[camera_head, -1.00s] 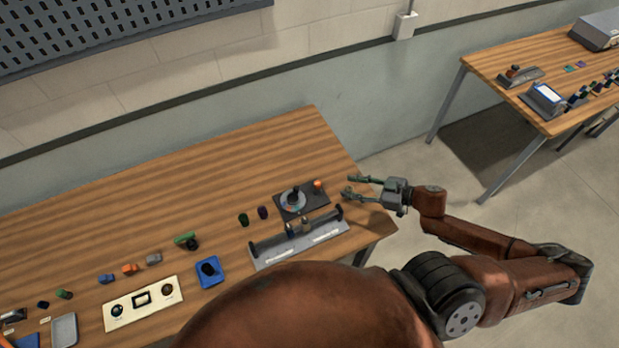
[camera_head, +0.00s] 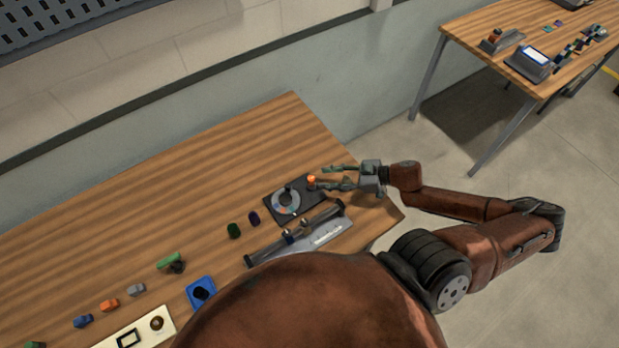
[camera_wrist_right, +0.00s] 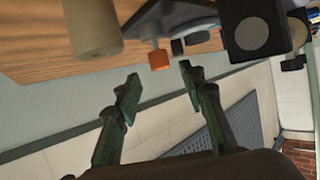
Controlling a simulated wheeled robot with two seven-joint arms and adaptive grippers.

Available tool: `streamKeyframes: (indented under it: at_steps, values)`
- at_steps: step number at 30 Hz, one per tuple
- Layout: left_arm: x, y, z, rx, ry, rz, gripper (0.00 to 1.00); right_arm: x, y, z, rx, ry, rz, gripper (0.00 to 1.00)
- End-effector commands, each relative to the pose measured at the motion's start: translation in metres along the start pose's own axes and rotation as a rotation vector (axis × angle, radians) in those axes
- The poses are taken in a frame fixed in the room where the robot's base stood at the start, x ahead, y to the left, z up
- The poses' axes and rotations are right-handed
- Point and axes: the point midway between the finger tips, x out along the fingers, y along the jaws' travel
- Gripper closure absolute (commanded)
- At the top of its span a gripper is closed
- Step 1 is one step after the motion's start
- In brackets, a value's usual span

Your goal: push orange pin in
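The orange pin (camera_head: 312,180) sits at the right edge of a dark plate (camera_head: 272,209) that carries a round grey dial (camera_head: 286,201). My right gripper (camera_head: 326,177) is open beside it, its two green-tipped fingers pointing left at the pin. In the right wrist view the orange pin (camera_wrist_right: 158,58) stands just past the open fingertips (camera_wrist_right: 158,75), between them and apart from both. Nothing is in the fingers. My left gripper is not in view.
A grey fixture with a dark rod (camera_head: 305,240) lies just in front of the plate. Several small parts and a blue holder (camera_head: 201,292) are further left. The table's back is clear.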

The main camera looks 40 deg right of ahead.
Motion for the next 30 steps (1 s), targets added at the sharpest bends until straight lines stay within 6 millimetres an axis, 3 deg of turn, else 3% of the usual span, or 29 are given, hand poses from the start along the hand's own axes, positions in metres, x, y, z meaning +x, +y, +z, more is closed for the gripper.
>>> streamKeyframes:
  at_steps: [6, 12, 23, 30]
  values:
    - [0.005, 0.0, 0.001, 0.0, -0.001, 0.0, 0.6, 0.036, 0.001, -0.002, -0.004, 0.003, -0.001, 0.63]
    - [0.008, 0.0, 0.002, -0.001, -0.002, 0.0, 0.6, 0.057, 0.0, -0.001, -0.001, 0.001, 0.001, 0.63]
    - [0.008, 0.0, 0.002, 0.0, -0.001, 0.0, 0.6, 0.062, 0.0, 0.0, 0.001, 0.0, 0.003, 0.63]
    - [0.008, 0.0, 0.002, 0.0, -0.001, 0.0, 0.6, 0.061, 0.0, 0.0, 0.001, 0.0, 0.003, 0.78]
